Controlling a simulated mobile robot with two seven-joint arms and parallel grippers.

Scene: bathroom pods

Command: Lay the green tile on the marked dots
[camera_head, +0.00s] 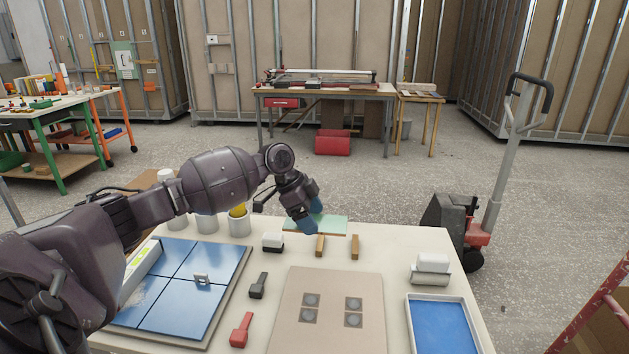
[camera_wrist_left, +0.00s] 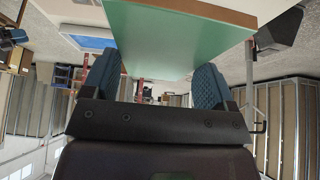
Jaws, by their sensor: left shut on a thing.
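The green tile (camera_head: 333,222) is at the far edge of the table. My left gripper (camera_head: 308,218) is shut on it, and the fingers partly cover it in the head view. In the left wrist view the tile (camera_wrist_left: 175,40) fills the space between the two blue finger pads of the left gripper (camera_wrist_left: 158,85). I cannot tell whether the tile touches the table. The beige board (camera_head: 286,335) lies near the front, with several grey dots (camera_head: 311,300) on darker squares, all uncovered. My right gripper is not in view.
Two wooden blocks (camera_head: 320,246) (camera_head: 354,247) stand between tile and board. Blue tiles (camera_head: 195,300) lie on a board at left, with a black tool (camera_head: 259,286) and red tool (camera_head: 241,330) beside it. A blue-floored tray (camera_head: 440,328) and white block (camera_head: 433,263) are at right.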

